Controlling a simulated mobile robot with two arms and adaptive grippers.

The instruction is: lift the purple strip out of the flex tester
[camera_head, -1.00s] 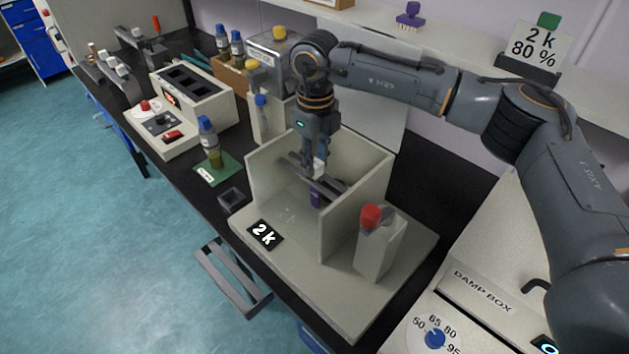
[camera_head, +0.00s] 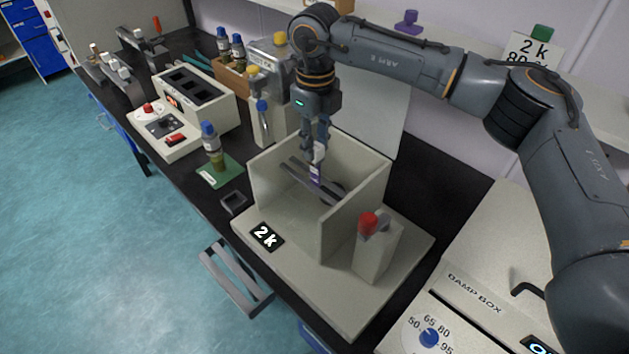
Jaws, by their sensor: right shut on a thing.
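The flex tester (camera_head: 352,208) is the pale open-topped box at the centre, labelled "2 k", with dark bars (camera_head: 296,182) across its inside. My right gripper (camera_head: 316,147) points down over the bars. It is shut on the white upper end of the purple strip (camera_head: 315,174). The strip hangs upright below the fingers, its purple part at about the height of the bars. I cannot tell whether its lower end still touches the bars. My left gripper is out of view.
A red-topped post (camera_head: 375,250) stands on the tester's front right. A blue-capped bottle (camera_head: 212,146) stands on a green mat to the left. The damp box (camera_head: 474,296) is at lower right. A sign (camera_head: 533,47) stands on the back shelf.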

